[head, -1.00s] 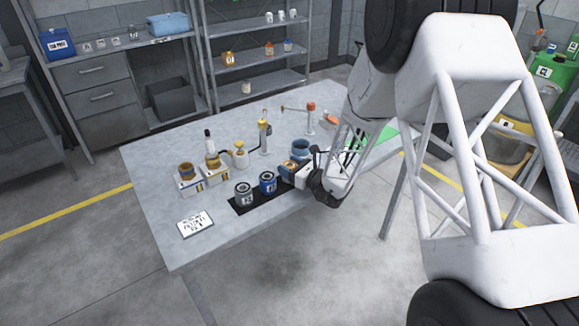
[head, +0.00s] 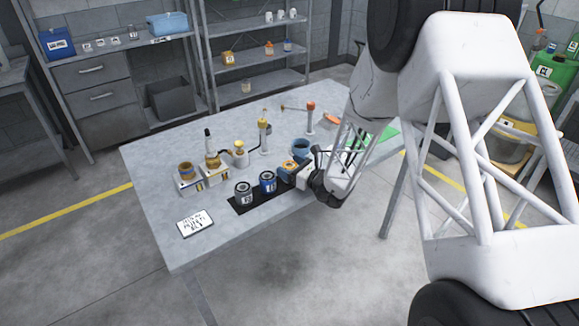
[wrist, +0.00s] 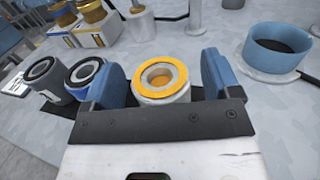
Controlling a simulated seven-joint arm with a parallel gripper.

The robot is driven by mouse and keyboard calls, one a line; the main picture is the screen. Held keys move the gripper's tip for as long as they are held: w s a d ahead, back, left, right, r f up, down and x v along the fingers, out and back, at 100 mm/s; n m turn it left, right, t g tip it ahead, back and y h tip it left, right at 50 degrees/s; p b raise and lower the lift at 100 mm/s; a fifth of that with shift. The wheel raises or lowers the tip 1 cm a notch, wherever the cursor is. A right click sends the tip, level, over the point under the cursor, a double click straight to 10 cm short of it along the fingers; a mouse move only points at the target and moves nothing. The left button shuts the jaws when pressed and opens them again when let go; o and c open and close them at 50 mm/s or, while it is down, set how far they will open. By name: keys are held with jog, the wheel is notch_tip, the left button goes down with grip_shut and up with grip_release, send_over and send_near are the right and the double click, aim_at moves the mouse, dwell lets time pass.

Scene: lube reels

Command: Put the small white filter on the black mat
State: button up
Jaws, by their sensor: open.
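The small white filter (wrist: 163,83) has an orange ring on top and a round hole in it. In the wrist view it stands upright between the two blue fingers of my gripper (wrist: 162,78). The fingers are open, with a gap showing beside the filter. The black mat (wrist: 62,106) shows on both sides of the filter, which appears to stand on it; its base is hidden by the gripper. In the head view, my gripper (head: 295,174) is at the right end of the mat (head: 240,207), around the orange-topped filter.
A grey can (head: 244,193) and a blue can (head: 267,183) stand on the mat left of the filter. A blue bowl (wrist: 277,48) is to the right. Boxed filters (head: 187,178) and a white label card (head: 195,222) are farther left. The table's front edge is near.

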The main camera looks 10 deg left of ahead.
jog(key=v, duration=1.1)
jog(key=shift+s+d, duration=0.15)
jog(key=shift+d, duration=0.05)
jog(key=shift+r, duration=0.1)
dwell(0.5)
jog(key=s+d+r+n+g+h, duration=0.3)
jog(key=s+r+n+g, duration=0.6)
jog(key=s+r+n, duration=0.65)
jog(key=s+d+r+n+t+h, duration=0.1)
jog(key=s+d+r+n+h, duration=0.1)
jog(key=s+d, duration=0.4)
jog(key=s+d+r+n+h, duration=0.3)
jog(key=s+d+h, duration=0.3)
jog(key=s, duration=0.3)
jog(key=s+d+r+n+t+h, duration=0.1)
jog(key=s+d+r+n+h, duration=0.2)
jog(key=s+d, duration=0.3)
jog(key=shift+s+r+t+h, duration=0.3)
jog(key=shift+s+r+h, duration=0.5)
jog(key=shift+s+h, duration=0.15)
